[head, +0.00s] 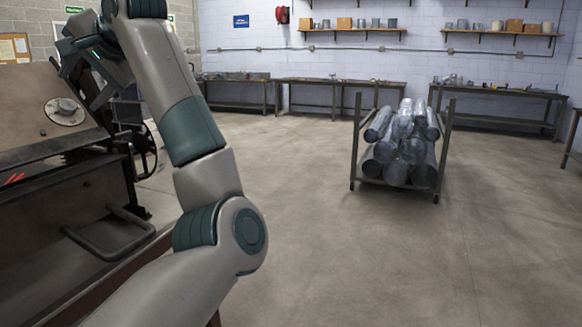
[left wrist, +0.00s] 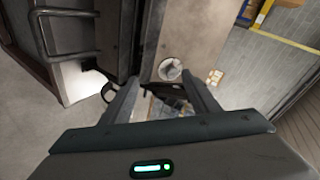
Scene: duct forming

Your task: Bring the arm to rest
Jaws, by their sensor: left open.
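My left arm rises from the bottom of the head view, and its gripper (head: 80,84) is at the upper left, in front of the machine as seen there. In the left wrist view the two fingers of this gripper (left wrist: 163,92) stand apart with nothing held between them. The large dark metal machine (head: 75,190) with a round dial fills the left side of the head view. It also shows ahead of the fingers in the left wrist view (left wrist: 195,50). Whether the fingers touch it cannot be told. My right gripper is in neither view.
A metal rack (head: 398,187) full of shiny duct pipes stands on the floor right of centre. Workbenches (head: 340,83) line the back wall under shelves (head: 354,30). The concrete floor (head: 330,260) between my arm and the rack is clear. A bent handle bar (head: 105,240) sticks out from the machine.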

